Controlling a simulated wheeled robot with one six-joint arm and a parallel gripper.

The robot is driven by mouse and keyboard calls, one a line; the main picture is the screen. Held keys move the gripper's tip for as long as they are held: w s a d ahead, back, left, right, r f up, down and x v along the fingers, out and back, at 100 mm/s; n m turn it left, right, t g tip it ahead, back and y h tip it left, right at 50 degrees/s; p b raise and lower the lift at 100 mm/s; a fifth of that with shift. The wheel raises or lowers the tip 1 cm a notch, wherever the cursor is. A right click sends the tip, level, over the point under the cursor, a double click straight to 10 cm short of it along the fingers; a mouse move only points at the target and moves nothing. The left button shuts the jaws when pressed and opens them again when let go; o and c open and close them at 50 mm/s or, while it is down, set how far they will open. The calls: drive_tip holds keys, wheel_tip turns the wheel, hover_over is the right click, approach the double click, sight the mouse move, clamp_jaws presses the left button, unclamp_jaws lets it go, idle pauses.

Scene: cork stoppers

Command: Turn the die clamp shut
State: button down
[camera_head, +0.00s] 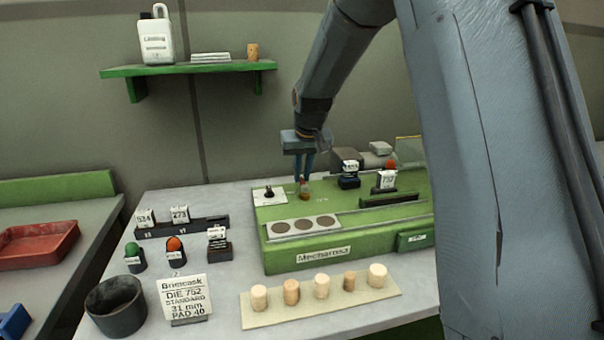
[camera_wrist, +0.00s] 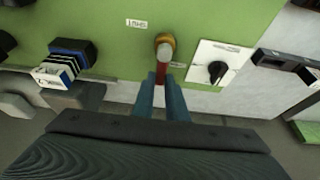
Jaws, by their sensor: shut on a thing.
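My gripper (camera_head: 304,182) reaches down onto the green machine (camera_head: 340,245). In the wrist view, my gripper's blue fingers (camera_wrist: 160,90) are shut on the red arm of a small lever with a brass hub, which I take to be the die clamp (camera_wrist: 164,48). In the wrist view the lever points from its hub toward my gripper. In the head view, the die clamp (camera_head: 305,196) shows only as a small brown and red spot under the fingers. Small labels lie beside it, too small to read surely.
A white plate with a black knob (camera_wrist: 217,71) sits close beside the lever; the knob also shows in the head view (camera_head: 268,191). Dark labelled blocks (camera_head: 349,181) stand to the right on the machine. Several corks (camera_head: 321,286) stand on a strip in front, beside a die card (camera_head: 185,297).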

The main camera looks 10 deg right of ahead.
drive_tip(key=m, duration=0.1)
drive_tip(key=m+h, duration=0.1)
drive_tip(key=shift+d+m, duration=0.4)
drive_tip(key=m+b, duration=0.1)
drive_tip(key=m+h+b, duration=0.1)
drive_tip(key=shift+s+d+f+m, duration=0.1)
drive_tip(key=shift+d+m, duration=0.2)
drive_tip(key=shift+d, duration=0.05)
drive_tip(key=m+b, duration=0.1)
drive_tip(key=m, duration=0.1)
drive_tip(key=m+g+h+b, duration=0.1)
drive_tip(key=s+d+m+b, duration=0.1)
drive_tip(key=m, duration=0.1)
drive_tip(key=shift+d+m+g+h, duration=0.1)
drive_tip(key=shift+m+g+h, duration=0.2)
drive_tip(key=shift+g+h, duration=0.1)
drive_tip(key=m, duration=0.2)
drive_tip(key=s+m+g, duration=0.1)
drive_tip(key=shift+d+h+b, duration=0.25)
drive_tip(key=shift+h+b, duration=0.05)
drive_tip(key=shift+b, duration=0.1)
drive_tip(key=shift+s+d+m+g, duration=0.1)
drive_tip(key=shift+s+m+g, duration=0.25)
drive_tip(key=shift+m, duration=0.65)
drive_tip(key=shift+s+m+g, duration=0.15)
drive_tip(key=shift+m+g, duration=0.3)
drive_tip(key=shift+m, duration=0.55)
drive_tip(key=c, duration=1.8)
unclamp_jaws()
